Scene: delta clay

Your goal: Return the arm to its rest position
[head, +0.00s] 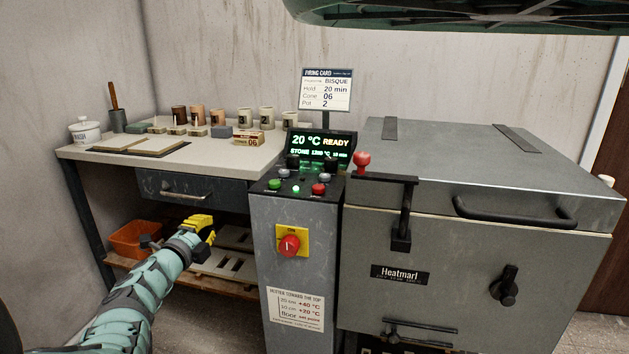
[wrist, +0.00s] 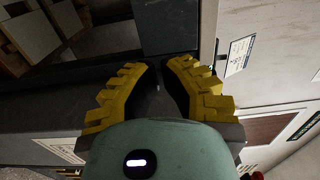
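My arm, teal with grey bands, reaches in from the lower left of the head view. My gripper (head: 207,228) has yellow ribbed fingers and is in front of the workbench, below its drawer and left of the control pedestal. In the wrist view, the two yellow fingers of my gripper (wrist: 164,66) converge toward their tips with a narrow dark gap between them. I see no object between them.
The control pedestal (head: 289,205) and grey kiln (head: 465,250), its lid down, stand to the right. The workbench (head: 205,150) holds cups and boards. Below it are a shelf (head: 180,285) and an orange bin (head: 133,240). A dark green overhead shape (head: 450,12) hangs above.

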